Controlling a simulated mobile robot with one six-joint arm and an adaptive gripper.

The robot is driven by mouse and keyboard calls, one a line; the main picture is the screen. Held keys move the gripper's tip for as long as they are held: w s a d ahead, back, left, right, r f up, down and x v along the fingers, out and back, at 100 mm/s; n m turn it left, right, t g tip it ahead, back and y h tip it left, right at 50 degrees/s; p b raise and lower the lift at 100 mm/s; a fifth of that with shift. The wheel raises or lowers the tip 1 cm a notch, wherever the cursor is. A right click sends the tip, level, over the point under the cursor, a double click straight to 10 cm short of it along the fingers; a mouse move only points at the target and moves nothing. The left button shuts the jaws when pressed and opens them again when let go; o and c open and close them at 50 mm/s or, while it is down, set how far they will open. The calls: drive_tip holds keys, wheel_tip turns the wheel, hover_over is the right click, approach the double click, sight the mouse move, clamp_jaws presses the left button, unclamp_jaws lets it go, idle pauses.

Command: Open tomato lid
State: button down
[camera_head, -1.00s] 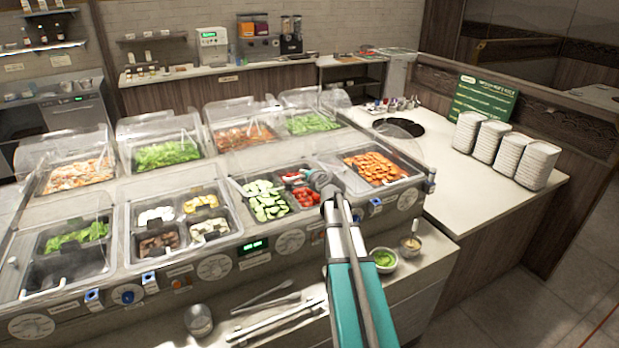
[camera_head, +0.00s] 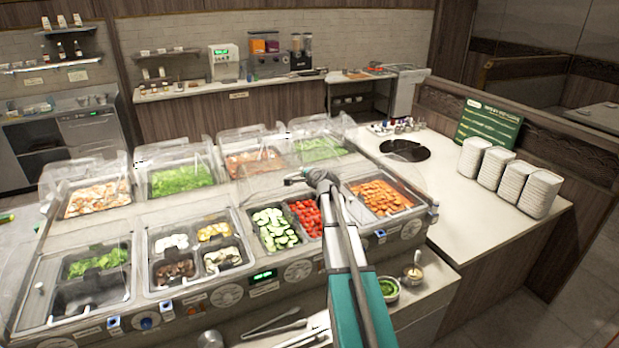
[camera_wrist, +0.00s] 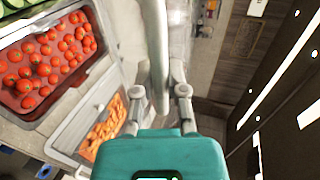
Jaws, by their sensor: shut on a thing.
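The tomatoes (camera_head: 306,217) lie in a pan right of the sliced cucumber (camera_head: 275,229), in the front row of the counter. They also show uncovered at the left of the wrist view (camera_wrist: 52,72). My gripper (camera_head: 296,181) is above and behind the tomato pan. In the wrist view its fingers (camera_wrist: 161,86) are closed around a pale, curved bar (camera_wrist: 157,40), which appears to be the handle of the clear tomato lid. The lid seems raised away from the pan; its clear panel is hard to make out in the head view.
A pan of orange pieces (camera_head: 380,197) under a clear cover sits right of the tomatoes. Covered pans of greens (camera_head: 181,180) and other food stand in the back row. Plate stacks (camera_head: 500,172) and a green sign (camera_head: 489,124) stand on the right counter.

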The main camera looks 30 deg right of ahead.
wheel_tip(320, 180, up, 7)
drive_tip(key=p, duration=0.6)
hover_over(293, 160)
drive_tip(key=s, duration=0.1)
drive_tip(key=shift+s+f, duration=0.1)
drive_tip(key=shift+s, duration=0.1)
drive_tip(key=shift+w+r+p, duration=0.3)
drive_tip(key=shift+w, duration=0.35)
drive_tip(key=c, duration=1)
unclamp_jaws()
drive_tip(key=shift+o, duration=0.3)
